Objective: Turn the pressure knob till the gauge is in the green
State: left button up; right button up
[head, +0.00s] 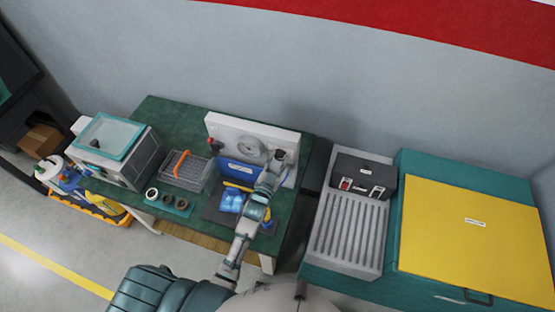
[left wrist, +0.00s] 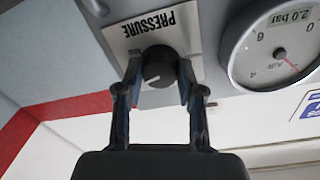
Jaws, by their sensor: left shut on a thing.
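The black pressure knob (left wrist: 158,68) with a white pointer line sits on a light plate marked PRESSURE (left wrist: 165,24), upside down in the left wrist view. My left gripper (left wrist: 159,80) is shut on the knob, one finger on each side. The round gauge (left wrist: 275,45) beside it is partly cut off; its red needle and a readout of 2.0 bar show, but no green band is visible in this part. In the head view my left gripper (head: 277,166) reaches the right end of the white panel (head: 225,128), and the gauge (head: 250,147) is small there. My right gripper is not in view.
The green bench (head: 155,112) also holds a wire basket (head: 185,172) with an orange handle, a tray of rings (head: 170,202), blue gloves (head: 232,200) and a teal-lidded box (head: 110,140). A grey ribbed tray (head: 345,232) and a yellow-topped cabinet (head: 470,235) stand right.

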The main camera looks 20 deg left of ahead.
pick_arm(q)
jog(key=shift+s+f+n, duration=0.1)
jog(key=shift+f+n, duration=0.4)
jog(key=shift+n, duration=0.1)
jog(key=o, duration=1.1)
jog(key=shift+o, duration=0.2)
jog(key=shift+r, duration=0.15)
jog(key=shift+r, duration=0.1)
notch_tip(320, 180, up, 10)
